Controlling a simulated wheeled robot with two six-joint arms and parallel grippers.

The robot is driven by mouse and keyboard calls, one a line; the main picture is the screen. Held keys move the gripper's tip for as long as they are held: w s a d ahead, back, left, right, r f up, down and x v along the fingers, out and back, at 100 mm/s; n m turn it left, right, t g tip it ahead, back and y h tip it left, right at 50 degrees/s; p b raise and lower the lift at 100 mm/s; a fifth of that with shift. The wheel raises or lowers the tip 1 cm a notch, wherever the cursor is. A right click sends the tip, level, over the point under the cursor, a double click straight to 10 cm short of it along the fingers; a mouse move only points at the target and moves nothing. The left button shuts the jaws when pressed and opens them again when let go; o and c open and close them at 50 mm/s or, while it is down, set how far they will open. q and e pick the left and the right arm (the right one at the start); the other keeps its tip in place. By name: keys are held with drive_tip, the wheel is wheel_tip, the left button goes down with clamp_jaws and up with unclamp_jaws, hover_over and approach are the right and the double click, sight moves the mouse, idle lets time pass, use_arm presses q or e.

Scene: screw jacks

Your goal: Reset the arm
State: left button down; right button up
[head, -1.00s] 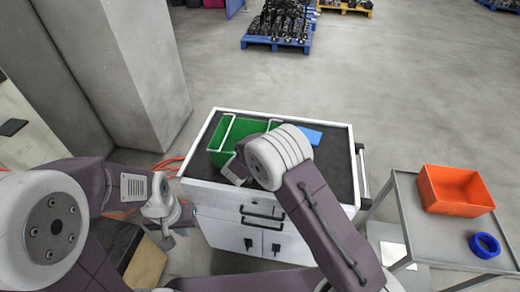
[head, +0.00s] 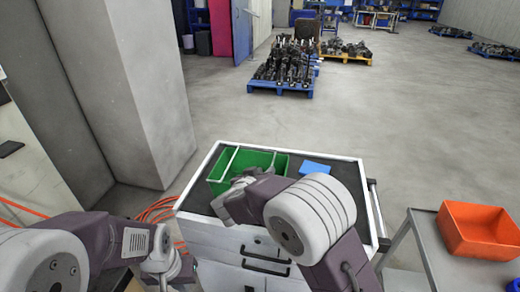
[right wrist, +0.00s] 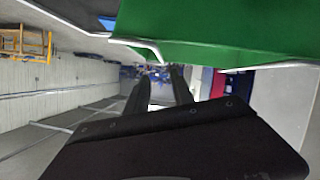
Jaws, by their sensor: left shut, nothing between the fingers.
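My left gripper (head: 168,280) is low at the left in the head view, shut and empty, left of the cabinet and partly cut by the bottom edge. My right gripper (head: 222,207) is over the near left part of the cabinet top, close to the green bin (head: 270,157), partly hidden by my own right arm. In the right wrist view, its two dark fingers (right wrist: 160,90) stand apart with nothing between them. The green bin (right wrist: 220,30) fills the top of that view; whether it touches the gripper cannot be told.
The white drawer cabinet (head: 357,190) has a dark top with a blue object (head: 314,168). An orange bin (head: 478,230) stands on a grey cart (head: 422,245) at right. A concrete pillar (head: 150,90) is at left, near orange cables (head: 155,210). Loaded pallets (head: 280,88) stand behind.

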drive_tip(key=d+r+m+h+p, duration=0.1)
drive_tip(key=d+r, duration=0.3)
drive_tip(key=d, duration=0.4)
drive_tip(key=d+r, duration=0.4)
drive_tip(key=d, duration=0.4)
drive_tip(key=s+a+f+g+y, duration=0.1)
drive_tip(key=s+f+g+y, duration=0.1)
drive_tip(key=s+f, duration=0.4)
drive_tip(key=s+a+f+n+g+y, duration=0.1)
drive_tip(key=s+f+g, duration=0.4)
drive_tip(key=s, duration=0.7)
drive_tip(key=s+a+f+g+y, duration=0.1)
drive_tip(key=s+f+g+y, duration=0.2)
drive_tip(key=s+f, duration=0.4)
drive_tip(key=s+g, duration=0.1)
drive_tip(key=s, duration=0.2)
drive_tip(key=shift+f+n+y+p, duration=0.3)
drive_tip(key=shift+f+y+p, duration=0.05)
drive_tip(key=shift+f+y, duration=0.05)
drive_tip(key=shift+a, duration=0.15)
